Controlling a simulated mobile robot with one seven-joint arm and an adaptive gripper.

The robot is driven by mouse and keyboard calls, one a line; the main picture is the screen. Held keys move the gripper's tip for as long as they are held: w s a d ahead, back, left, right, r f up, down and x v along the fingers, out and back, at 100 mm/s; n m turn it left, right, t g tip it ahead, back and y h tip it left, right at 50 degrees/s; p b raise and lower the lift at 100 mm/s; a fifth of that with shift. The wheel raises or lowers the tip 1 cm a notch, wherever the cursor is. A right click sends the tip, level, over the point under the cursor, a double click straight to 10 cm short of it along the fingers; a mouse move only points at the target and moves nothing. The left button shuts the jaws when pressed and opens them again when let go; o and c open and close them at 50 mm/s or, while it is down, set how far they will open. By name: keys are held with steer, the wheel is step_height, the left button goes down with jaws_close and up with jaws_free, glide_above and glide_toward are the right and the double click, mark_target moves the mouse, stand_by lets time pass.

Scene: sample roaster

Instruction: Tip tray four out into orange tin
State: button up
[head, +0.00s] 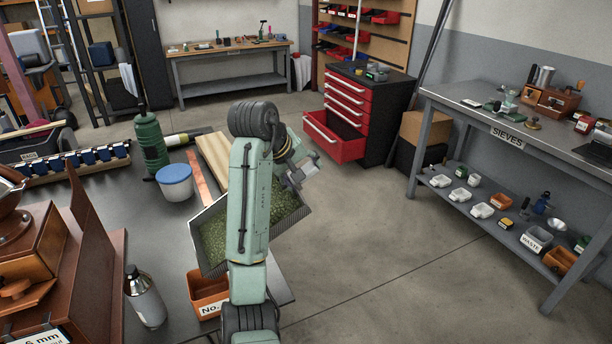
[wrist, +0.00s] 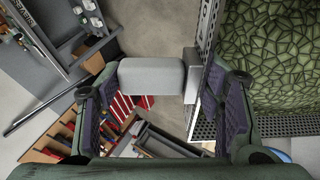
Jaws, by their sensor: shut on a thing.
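A grey mesh-walled tray (head: 196,245) holds a bed of green beans (head: 213,238). It is partly hidden behind my arm, and I see no number on it. My gripper (head: 298,174) is at its far right side. In the wrist view my gripper (wrist: 163,100) is shut on the tray's grey block handle (wrist: 150,75); the tray's perforated wall (wrist: 207,45) and the beans (wrist: 285,50) are at the right. An orange tin (head: 205,286) stands below the tray's near edge, on the table. Its label reads "No."; the rest is hidden by my arm.
The dark table (head: 110,190) carries a blue-lidded tub (head: 175,183), a green bottle (head: 150,145), a steel canister (head: 145,300) and a brown wooden machine (head: 50,255) at left. A red drawer cabinet (head: 355,110) has open drawers. The floor at right is free, up to the SIEVES bench (head: 500,110).

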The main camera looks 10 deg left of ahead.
steer(key=shift+s+a+r+t+h, duration=1)
steer(key=shift+s+a+r+t, duration=0.7)
steer(key=shift+s+a+r, duration=1.5)
steer(key=shift+s+a+r+t+h, duration=1)
steer(key=shift+s+a+r+t, duration=1.1)
steer(key=shift+s, duration=2.05)
steer(key=s+a+f+n+t+h+b, duration=0.1)
steer(key=s+a+t+h+b, duration=0.1)
steer(key=s+a+b, duration=0.4)
steer(key=s+a+f+t+h+b, duration=0.1)
steer(key=s+a+t+b, duration=0.3)
steer(key=s, duration=0.9)
steer(key=shift+s+a+f+n+t+h+b, duration=0.35)
steer(key=shift+a+f+b, duration=0.2)
steer(key=shift+a+b, duration=0.6)
steer(key=shift+a, duration=0.25)
